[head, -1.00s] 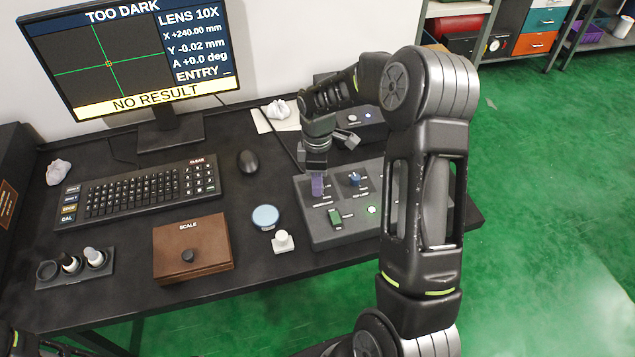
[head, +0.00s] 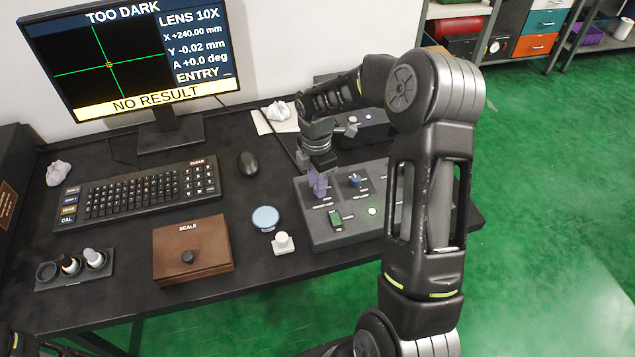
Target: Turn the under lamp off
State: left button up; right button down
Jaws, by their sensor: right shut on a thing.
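A grey control box (head: 312,232) stands at the right of the black desk. It has a blue knob (head: 355,181), a green rocker switch (head: 335,218) and a lit round button (head: 372,211). Its labels are too small to read. My right gripper (head: 318,188) points down at the box's upper left and is shut on a knob there, left of the blue knob. The purple fingertips hide most of that knob. The monitor (head: 130,60) reads "TOO DARK" and "NO RESULT". No under lamp can be made out. My left gripper is out of view.
A keyboard (head: 135,192), a mouse (head: 248,163), a brown scale box (head: 190,250), a blue-topped round thing (head: 265,218), a small white piece (head: 283,243) and a holder with lenses (head: 75,272) lie left of the control box. My right arm covers the box's right side.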

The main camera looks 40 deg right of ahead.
jog(key=c, duration=1.2)
grip_release()
jog(key=shift+w+r+b, duration=0.15)
jog(key=shift+r+b, duration=0.2)
jog(key=shift+r, duration=3.6)
